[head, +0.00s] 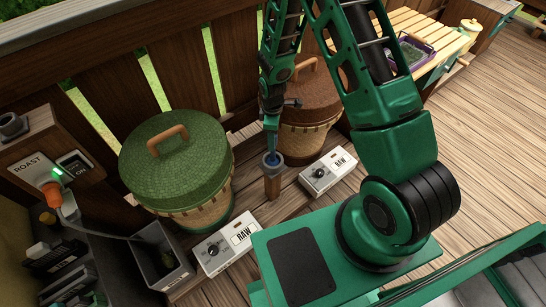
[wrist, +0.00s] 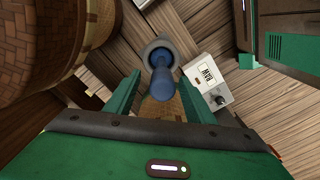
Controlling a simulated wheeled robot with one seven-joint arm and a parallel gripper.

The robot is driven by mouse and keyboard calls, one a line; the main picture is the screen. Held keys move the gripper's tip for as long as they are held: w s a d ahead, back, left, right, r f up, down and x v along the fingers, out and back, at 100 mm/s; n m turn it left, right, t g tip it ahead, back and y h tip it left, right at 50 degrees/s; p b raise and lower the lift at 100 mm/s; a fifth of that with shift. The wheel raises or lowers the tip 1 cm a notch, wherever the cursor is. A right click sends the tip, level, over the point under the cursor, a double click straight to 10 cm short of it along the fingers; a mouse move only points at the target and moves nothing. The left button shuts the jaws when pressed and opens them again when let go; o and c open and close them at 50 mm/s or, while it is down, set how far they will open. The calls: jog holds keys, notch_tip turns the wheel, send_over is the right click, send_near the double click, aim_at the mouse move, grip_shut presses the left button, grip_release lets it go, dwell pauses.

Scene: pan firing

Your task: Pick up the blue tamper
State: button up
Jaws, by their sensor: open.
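In the head view the holder (head: 272,160) sits on top of a short wooden post between the two baskets, and only a little blue of the tamper shows under my gripper. My gripper (wrist: 160,85) is open, with one green finger on each side of the tamper. It also shows in the head view (head: 271,148), pointing down at the holder. I cannot tell whether the fingers touch the tamper.
A basket with a green lid (head: 172,150) stands left of the post and one with a brown lid (head: 305,95) stands behind it. Two white RAW boxes (head: 226,243) (head: 328,172) sit nearby. A ROAST panel (head: 45,165) and a grey bin (head: 160,262) are at left.

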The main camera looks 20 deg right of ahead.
jog(key=shift+s+f, duration=0.1)
jog(key=shift+f, duration=1.4)
grip_shut()
jog(key=shift+r, duration=0.1)
